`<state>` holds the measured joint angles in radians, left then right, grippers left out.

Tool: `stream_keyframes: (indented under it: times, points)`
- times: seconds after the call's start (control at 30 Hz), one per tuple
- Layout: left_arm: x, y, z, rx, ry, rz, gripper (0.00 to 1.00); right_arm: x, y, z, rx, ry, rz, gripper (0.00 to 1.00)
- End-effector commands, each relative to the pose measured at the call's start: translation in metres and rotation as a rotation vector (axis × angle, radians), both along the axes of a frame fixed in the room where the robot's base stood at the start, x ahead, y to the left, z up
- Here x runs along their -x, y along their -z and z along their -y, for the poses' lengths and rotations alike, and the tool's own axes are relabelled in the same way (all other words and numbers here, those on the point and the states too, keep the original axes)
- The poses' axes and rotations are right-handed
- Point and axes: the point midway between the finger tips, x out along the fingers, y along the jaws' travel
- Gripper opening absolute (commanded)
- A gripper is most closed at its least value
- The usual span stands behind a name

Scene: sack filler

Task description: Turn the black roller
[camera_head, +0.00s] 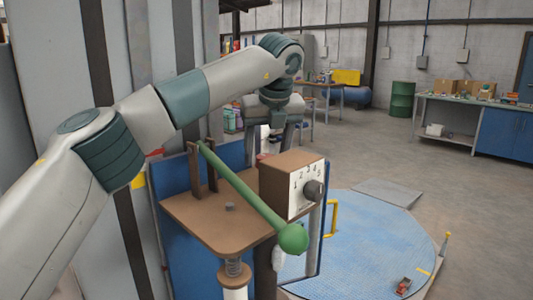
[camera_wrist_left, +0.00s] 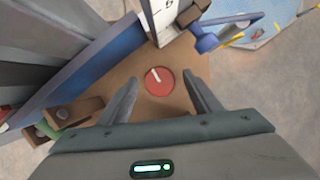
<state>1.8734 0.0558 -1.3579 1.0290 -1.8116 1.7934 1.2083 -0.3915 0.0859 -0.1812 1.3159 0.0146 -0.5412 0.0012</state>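A dark round knob (camera_head: 313,190) sits on the white face numbered 1 to 5 of a brown box (camera_head: 285,172). It is the only dark roller-like part I can make out. My left gripper (camera_wrist_left: 160,90) is open in the left wrist view, its two fingers apart. Between and beyond them is a red disc (camera_wrist_left: 158,81) with a white mark, on a brown surface; I see no contact with it. In the head view my left arm reaches over the station, and its gripper is behind the brown box, fingertips hidden. My right gripper is not in view.
A green lever (camera_head: 245,190) with a ball end slants across the brown tabletop (camera_head: 190,213), in front of the box. A spring post (camera_head: 234,270) stands below. A blue round platform (camera_head: 375,235) with a yellow rail (camera_head: 333,217) lies right. Open floor extends beyond.

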Motion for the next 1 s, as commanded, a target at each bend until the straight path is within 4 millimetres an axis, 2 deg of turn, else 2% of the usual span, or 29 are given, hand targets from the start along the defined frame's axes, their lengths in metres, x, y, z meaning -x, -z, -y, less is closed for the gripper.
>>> stream_keyframes:
  times: [0.27, 0.47, 0.67, 1.0]
  points:
    - [0.001, 0.001, 0.000, -0.002, 0.001, -0.004, 0.58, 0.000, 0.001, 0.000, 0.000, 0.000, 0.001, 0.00]
    - [0.005, -0.010, 0.002, -0.001, 0.001, -0.002, 0.58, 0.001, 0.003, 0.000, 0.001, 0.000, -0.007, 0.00]
    - [0.015, -0.035, 0.005, -0.001, 0.001, 0.000, 0.58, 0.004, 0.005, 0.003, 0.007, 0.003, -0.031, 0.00]
    - [0.040, -0.099, 0.012, -0.002, 0.001, 0.001, 0.58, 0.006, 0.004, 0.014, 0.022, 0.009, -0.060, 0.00]
